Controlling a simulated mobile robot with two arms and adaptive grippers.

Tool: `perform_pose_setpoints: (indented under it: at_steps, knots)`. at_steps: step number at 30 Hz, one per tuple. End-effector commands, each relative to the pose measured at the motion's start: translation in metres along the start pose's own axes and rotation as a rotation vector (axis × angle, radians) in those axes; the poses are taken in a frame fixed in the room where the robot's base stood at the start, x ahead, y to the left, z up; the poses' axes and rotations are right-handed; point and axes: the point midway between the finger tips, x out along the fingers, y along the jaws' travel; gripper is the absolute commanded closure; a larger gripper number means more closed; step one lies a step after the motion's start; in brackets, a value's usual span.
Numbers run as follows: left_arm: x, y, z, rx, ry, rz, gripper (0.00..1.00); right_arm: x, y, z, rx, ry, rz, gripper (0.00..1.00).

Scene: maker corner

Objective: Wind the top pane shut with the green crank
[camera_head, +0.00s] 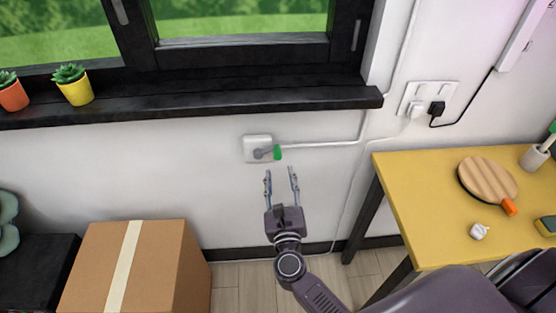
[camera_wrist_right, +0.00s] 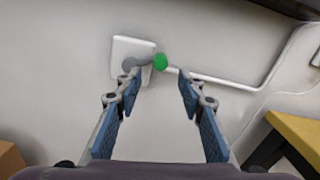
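The green crank knob (camera_head: 277,152) sits at the right end of a short grey arm on a white wall box (camera_head: 250,143) below the window. In the right wrist view the green knob (camera_wrist_right: 160,62) shows ahead, between the directions of the two fingers and beyond their tips. My right gripper (camera_head: 281,172) is open and empty, just below the crank and apart from it. It also shows in the right wrist view (camera_wrist_right: 158,73). The window (camera_head: 245,45) shows only its lower part; the top pane is out of view. My left gripper is not in view.
A black sill (camera_head: 200,104) juts out above the crank, with potted succulents at left. A white conduit (camera_head: 325,143) runs right from the box. A cardboard box (camera_head: 165,265) stands lower left. A yellow table (camera_head: 420,215) stands at right.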

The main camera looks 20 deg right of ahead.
Motion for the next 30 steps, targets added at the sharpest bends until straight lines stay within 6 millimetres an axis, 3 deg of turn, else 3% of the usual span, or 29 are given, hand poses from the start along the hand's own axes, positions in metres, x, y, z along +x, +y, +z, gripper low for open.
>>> perform_pose_setpoints:
  at_steps: [15, 27, 30]
  knots:
    - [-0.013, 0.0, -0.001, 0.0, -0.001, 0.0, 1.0, 0.069, -0.001, 0.003, 0.014, -0.002, -0.003, 0.64]
    - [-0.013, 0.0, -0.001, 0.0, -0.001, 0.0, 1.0, 0.077, -0.001, 0.001, 0.015, 0.0, -0.003, 0.64]
    - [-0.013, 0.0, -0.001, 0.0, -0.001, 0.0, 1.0, 0.077, -0.001, 0.002, 0.014, 0.0, -0.003, 0.75]
